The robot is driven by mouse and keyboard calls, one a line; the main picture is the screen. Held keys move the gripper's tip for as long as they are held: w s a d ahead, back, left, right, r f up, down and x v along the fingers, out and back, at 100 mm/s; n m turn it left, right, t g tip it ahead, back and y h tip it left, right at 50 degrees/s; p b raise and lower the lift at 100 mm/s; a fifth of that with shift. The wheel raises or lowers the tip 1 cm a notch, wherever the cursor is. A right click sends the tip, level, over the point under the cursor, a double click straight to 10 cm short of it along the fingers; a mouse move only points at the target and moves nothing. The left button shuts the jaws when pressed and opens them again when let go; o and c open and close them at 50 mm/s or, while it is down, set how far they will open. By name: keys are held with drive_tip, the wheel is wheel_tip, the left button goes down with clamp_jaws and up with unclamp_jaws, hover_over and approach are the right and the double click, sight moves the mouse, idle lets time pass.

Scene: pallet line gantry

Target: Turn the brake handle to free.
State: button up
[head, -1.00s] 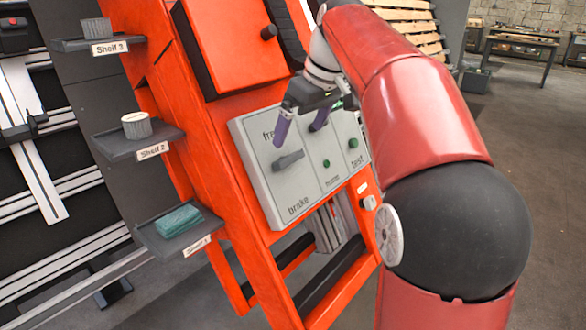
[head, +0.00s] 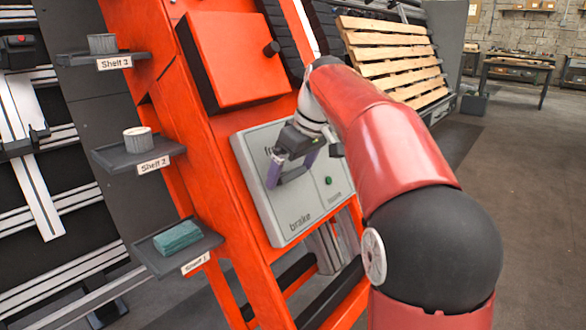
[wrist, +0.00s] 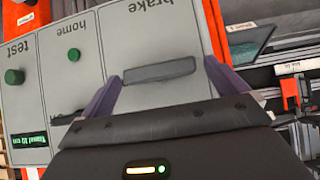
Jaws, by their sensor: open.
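The grey brake handle (wrist: 160,70) is a short bar on the light grey control panel (head: 287,222). In the wrist view it lies nearly level between my two purple fingertips, with the upside-down word "brake" above it. My gripper (head: 291,171) is open at the panel, its fingers spread toward either end of the handle. In the wrist view my gripper (wrist: 162,85) shows no clear contact with the handle. In the head view my fingers partly hide the handle and the "free" label at the panel's top.
The green home button (wrist: 73,54) and green test button (wrist: 14,76) sit beside the handle, with a lit display (wrist: 29,140) below. An orange box (head: 232,58) with a black knob projects above the panel. Small shelves with a teal block (head: 177,237) and cups jut out at left.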

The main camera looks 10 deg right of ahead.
drive_tip(key=c, duration=1)
drive_tip(key=shift+r, duration=0.1)
